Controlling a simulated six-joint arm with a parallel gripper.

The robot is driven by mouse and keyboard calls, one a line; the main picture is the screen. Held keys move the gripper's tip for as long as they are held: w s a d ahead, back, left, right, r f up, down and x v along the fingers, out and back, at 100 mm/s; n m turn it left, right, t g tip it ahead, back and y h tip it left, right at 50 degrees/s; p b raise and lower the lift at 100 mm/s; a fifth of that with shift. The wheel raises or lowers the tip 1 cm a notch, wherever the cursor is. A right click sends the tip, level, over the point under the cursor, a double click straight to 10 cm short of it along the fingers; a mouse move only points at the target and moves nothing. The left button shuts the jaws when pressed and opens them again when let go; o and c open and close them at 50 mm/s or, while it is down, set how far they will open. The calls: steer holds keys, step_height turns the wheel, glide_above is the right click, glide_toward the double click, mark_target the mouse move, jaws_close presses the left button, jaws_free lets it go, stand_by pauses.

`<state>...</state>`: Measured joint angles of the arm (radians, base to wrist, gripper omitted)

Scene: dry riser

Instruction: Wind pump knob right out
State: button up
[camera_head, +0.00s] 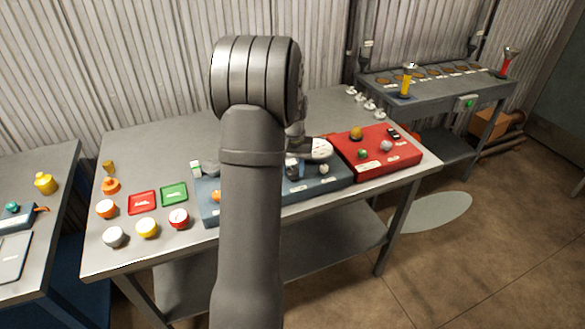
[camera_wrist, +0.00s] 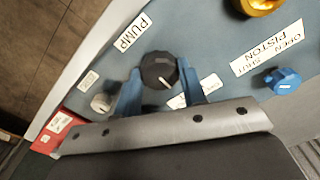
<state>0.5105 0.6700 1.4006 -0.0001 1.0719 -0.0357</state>
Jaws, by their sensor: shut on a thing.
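The pump knob (camera_wrist: 158,69) is a round black knob with a white pointer line, beside a white PUMP label (camera_wrist: 132,33) in the wrist view. My gripper (camera_wrist: 160,80) is shut on it, one blue finger on each side. The pointer line runs toward the lower right of that view. The knob sits on a blue-grey panel (camera_wrist: 205,40), which also shows on the bench in the head view (camera_head: 327,184). My arm hides part of the panel there, and I cannot make out the knob. A small label below the knob is partly covered by a finger.
A blue knob (camera_wrist: 284,80) by a piston label and a yellow part (camera_wrist: 262,4) share the panel. A pale knob (camera_wrist: 101,103) is left of my fingers. A red box (camera_head: 371,163) adjoins the panel. Coloured round items, including a red one (camera_head: 179,218), stand at left.

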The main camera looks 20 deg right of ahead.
stand_by(0.5)
steer(key=o, duration=1)
step_height(320, 180, up, 18)
steer(key=shift+f, duration=0.25)
steer(key=shift+f, duration=0.1)
step_height(320, 180, down, 17)
steer(key=shift+f, duration=0.15)
stand_by(0.3)
